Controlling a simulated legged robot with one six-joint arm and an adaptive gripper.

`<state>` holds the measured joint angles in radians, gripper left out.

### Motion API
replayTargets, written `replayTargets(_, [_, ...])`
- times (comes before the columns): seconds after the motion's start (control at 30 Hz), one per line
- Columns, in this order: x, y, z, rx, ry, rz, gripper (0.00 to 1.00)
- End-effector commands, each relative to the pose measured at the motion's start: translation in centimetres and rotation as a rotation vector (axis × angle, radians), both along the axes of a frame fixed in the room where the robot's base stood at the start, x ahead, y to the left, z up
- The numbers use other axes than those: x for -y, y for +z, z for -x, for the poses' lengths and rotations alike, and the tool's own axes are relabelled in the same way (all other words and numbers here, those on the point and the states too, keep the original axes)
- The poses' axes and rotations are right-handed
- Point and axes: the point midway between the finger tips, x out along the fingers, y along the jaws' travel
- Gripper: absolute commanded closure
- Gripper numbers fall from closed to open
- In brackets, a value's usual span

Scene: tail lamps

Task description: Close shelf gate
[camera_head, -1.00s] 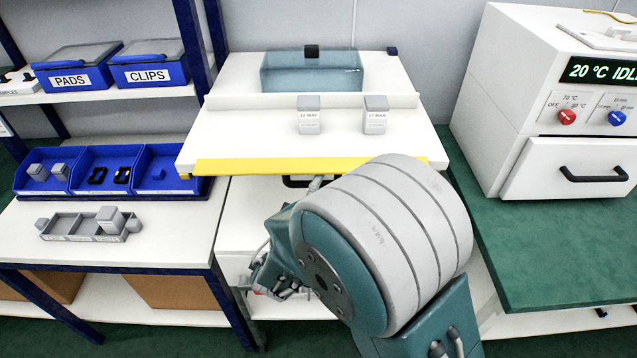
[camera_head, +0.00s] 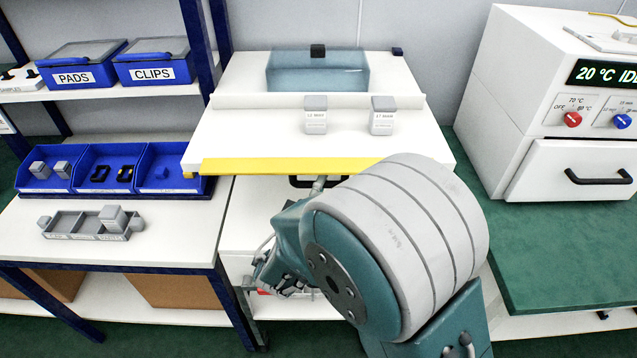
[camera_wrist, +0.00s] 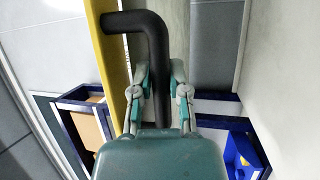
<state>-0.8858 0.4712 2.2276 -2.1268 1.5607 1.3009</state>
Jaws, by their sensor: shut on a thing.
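The shelf (camera_head: 225,135) is a white board with a raised white strip across it and a yellow front edge (camera_head: 290,165). A black bar handle (camera_head: 303,182) shows just under that edge in the head view, partly hidden by my arm. In the wrist view the bent black handle (camera_wrist: 158,50) runs down between the fingers of my gripper (camera_wrist: 161,88), which is shut on it. The yellow edge (camera_wrist: 118,75) lies just left of the fingers there. Which part is the gate, and how it is hinged, I cannot tell.
Two grey boxes (camera_head: 316,115) (camera_head: 382,115) and a clear blue bin (camera_head: 316,72) stand on the shelf. A bench with blue bins (camera_head: 105,168) and a grey tray (camera_head: 92,224) is at left. A white oven-like unit (camera_head: 570,110) stands on a green bench at right.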

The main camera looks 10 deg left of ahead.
Motion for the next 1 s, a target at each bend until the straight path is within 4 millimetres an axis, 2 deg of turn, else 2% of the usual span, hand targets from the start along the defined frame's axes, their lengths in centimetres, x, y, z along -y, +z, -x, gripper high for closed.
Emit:
replayTargets(0.47, [0.6, 0.1, 0.5, -0.105, -0.009, 0.025, 1.00])
replayTargets(1.0, [0.8, 2.1, 1.6, -0.543, -0.005, 0.125, 1.00])
